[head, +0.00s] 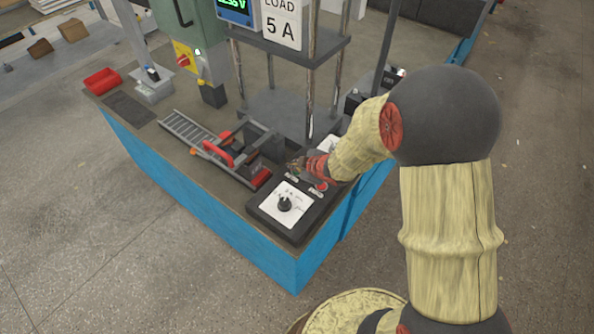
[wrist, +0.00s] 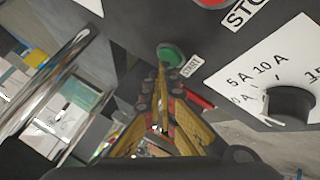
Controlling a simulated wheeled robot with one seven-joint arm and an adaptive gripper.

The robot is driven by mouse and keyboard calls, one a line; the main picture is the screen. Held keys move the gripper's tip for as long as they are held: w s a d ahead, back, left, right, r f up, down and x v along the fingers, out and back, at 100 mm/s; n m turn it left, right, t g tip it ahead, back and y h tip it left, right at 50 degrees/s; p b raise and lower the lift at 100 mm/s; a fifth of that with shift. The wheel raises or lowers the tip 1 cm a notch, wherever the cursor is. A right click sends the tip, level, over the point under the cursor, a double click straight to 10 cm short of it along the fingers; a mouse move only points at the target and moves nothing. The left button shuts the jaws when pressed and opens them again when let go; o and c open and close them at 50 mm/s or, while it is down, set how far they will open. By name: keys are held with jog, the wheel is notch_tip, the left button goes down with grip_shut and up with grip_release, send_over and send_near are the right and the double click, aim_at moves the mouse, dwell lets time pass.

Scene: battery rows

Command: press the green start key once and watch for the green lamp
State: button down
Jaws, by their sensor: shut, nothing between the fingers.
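The green start key (wrist: 170,55) shows in the wrist view on the dark control box, beside its START label (wrist: 192,66). My gripper (wrist: 162,72) is shut and empty. Its fingertips overlap the lower edge of the key in this view; I cannot tell whether they touch it. In the head view my gripper (head: 297,164) is low over the control box (head: 262,205), and the key is mostly hidden there. A small pale green spot (head: 197,51) shows on the green machine housing; I cannot tell if it is a lamp or whether it is lit.
A red stop button (head: 321,186) sits close right of my gripper. A black knob (head: 285,204) stands on a white dial plate. Metal posts (head: 311,85) and a slotted rail (head: 190,131) stand nearby. A LOAD 5 A sign (head: 281,22) hangs above.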

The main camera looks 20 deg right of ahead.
aim_at(295, 172)
jog(key=shift+f+b, duration=0.3)
jog(key=shift+f, duration=0.1)
dwell(0.6)
jog(key=shift+r, duration=0.15)
jog(key=shift+r+p, duration=0.7)
jog(key=shift+p, duration=0.15)
notch_tip(295, 172, up, 5)
jog(key=p, duration=0.4)
jog(key=shift+p, duration=0.4)
dwell(0.5)
